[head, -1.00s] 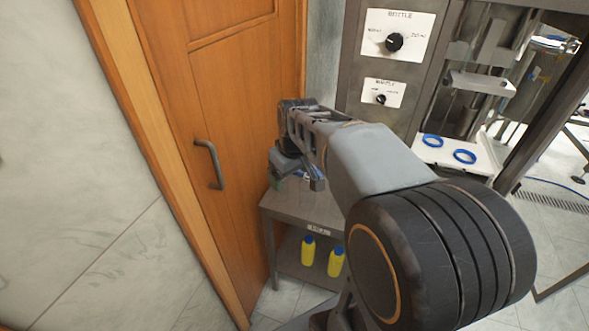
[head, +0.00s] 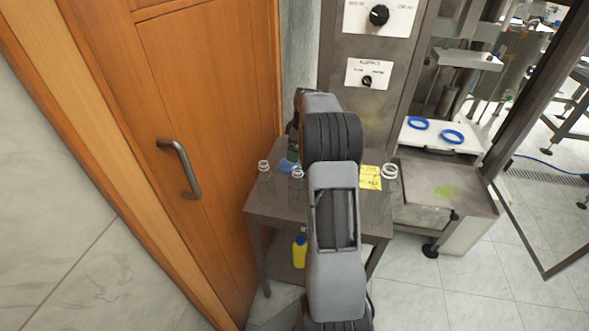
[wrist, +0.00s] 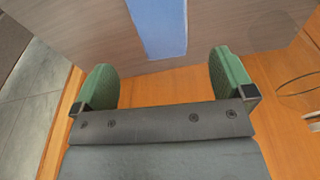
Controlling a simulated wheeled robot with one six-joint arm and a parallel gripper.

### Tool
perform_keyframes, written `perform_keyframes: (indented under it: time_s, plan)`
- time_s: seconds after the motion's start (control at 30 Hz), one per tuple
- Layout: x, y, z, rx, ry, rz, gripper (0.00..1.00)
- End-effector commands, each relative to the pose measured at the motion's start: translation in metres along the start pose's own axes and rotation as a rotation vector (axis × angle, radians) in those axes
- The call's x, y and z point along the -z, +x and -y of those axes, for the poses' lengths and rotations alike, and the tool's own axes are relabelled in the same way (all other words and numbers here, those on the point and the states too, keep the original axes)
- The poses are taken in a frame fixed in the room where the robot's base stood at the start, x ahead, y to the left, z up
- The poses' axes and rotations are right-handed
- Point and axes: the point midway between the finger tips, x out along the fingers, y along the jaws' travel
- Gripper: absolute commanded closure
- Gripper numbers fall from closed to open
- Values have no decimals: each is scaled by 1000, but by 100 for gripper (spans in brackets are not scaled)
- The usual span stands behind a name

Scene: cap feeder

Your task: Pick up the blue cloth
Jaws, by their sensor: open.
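The blue cloth (head: 287,166) lies on the small grey table (head: 282,207), partly hidden behind my arm in the head view. In the wrist view the cloth (wrist: 160,26) is a light blue strip at the top centre, running down to near the table's edge and cut off by the top of the frame. My gripper (wrist: 165,76) is open and empty, with its green fingers wide apart. In the picture the cloth's near end lies between and just above the fingertips, apart from them. In the head view my gripper is mostly hidden behind my arm.
Clear glass bottles (head: 297,178) stand on the table close to the cloth, and another jar (head: 389,176) stands at its right beside a yellow note (head: 370,177). A yellow bottle (head: 300,251) is on the lower shelf. The wooden door (head: 215,130) stands close on the left.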

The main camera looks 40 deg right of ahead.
Motion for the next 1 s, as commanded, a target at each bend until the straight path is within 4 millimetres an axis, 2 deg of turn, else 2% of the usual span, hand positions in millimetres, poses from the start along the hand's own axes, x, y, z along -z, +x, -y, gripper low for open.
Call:
perform_keyframes:
  time_s: [0.1, 0.37, 0.7, 1.0]
  plan:
    - [0, 16, 0, 1, 0, 0, 0]
    - [-1, 31, 0, 0, 3, 0, 0]
    - [-3, 72, 0, 0, 3, 0, 0]
    - [-3, 79, 0, -2, 3, -1, 0]
